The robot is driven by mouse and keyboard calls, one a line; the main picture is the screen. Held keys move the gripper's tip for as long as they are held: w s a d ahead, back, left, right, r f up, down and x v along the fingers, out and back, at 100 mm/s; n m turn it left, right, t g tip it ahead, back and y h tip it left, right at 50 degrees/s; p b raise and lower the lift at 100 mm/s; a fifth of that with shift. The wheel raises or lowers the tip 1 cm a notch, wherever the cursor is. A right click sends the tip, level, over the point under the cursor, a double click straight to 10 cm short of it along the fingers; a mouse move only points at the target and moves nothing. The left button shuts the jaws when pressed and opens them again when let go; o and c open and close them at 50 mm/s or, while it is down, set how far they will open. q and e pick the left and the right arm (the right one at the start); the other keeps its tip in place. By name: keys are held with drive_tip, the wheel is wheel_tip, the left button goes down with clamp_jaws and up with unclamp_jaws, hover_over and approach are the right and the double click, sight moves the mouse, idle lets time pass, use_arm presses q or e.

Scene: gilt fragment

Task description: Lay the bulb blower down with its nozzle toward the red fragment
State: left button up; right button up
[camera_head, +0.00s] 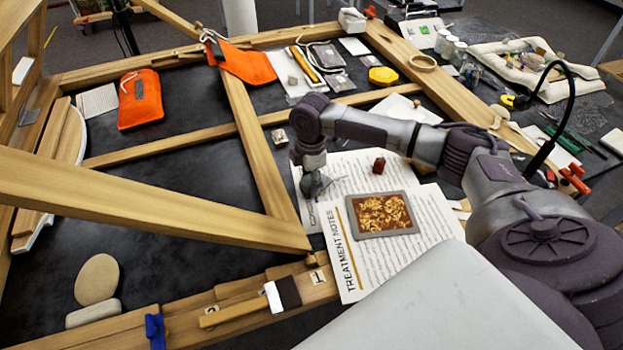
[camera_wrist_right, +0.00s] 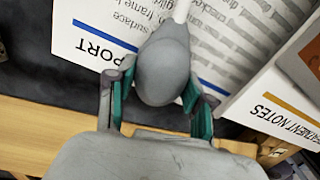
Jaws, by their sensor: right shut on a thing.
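My right gripper (camera_head: 314,182) is over the printed sheets in the head view. In the right wrist view my right gripper (camera_wrist_right: 155,98) is shut around the grey bulb of the bulb blower (camera_wrist_right: 163,70). Its pale nozzle (camera_wrist_right: 181,12) points to the top of that view, away from the palm. The blower (camera_head: 317,186) is small and partly hidden in the head view; I cannot tell whether it touches the paper. A small dark red block (camera_head: 379,165), apparently the red fragment, stands on the sheets to the gripper's right. My left gripper is out of view.
A grey-framed gilt and red-brown panel (camera_head: 383,213) lies on the treatment notes (camera_head: 348,279). Wooden beams (camera_head: 262,165) cross the dark surface to the left. Orange pouches (camera_head: 140,100), a yellow hexagonal item (camera_head: 382,76) and a wooden ring (camera_head: 422,62) lie farther back.

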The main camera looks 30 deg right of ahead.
drive_tip(key=shift+f, duration=0.1)
drive_tip(key=o, duration=1.2)
drive_tip(key=shift+c, duration=0.2)
wheel_tip(320, 180, up, 12)
drive_tip(key=b, duration=0.1)
drive_tip(key=shift+b, duration=0.4)
